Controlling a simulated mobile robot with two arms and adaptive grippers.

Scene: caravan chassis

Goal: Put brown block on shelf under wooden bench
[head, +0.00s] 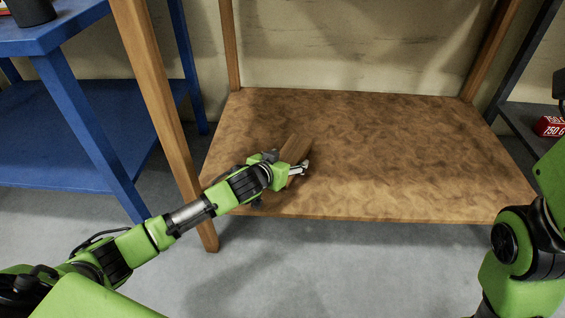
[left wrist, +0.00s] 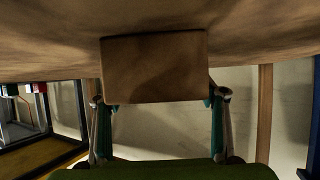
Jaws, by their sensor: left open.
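The brown block (head: 297,150) is on the brown wooden shelf (head: 400,150) under the bench, toward its front left part. In the left wrist view the block (left wrist: 155,68) shows as a wide brown face against the shelf surface (left wrist: 50,55). My left gripper (head: 299,171) is at the near side of the block, low over the shelf. Its fingers (left wrist: 158,98) are open, one near each side edge of the block, with a slim gap visible beside it. The gripper partly hides the block in the head view. My right gripper is out of view.
A wooden bench leg (head: 160,95) stands close to my left arm. A blue table (head: 65,35) with a lower shelf is at the left. A dark rack with a red box (head: 549,126) is at the right. Most of the wooden shelf is clear.

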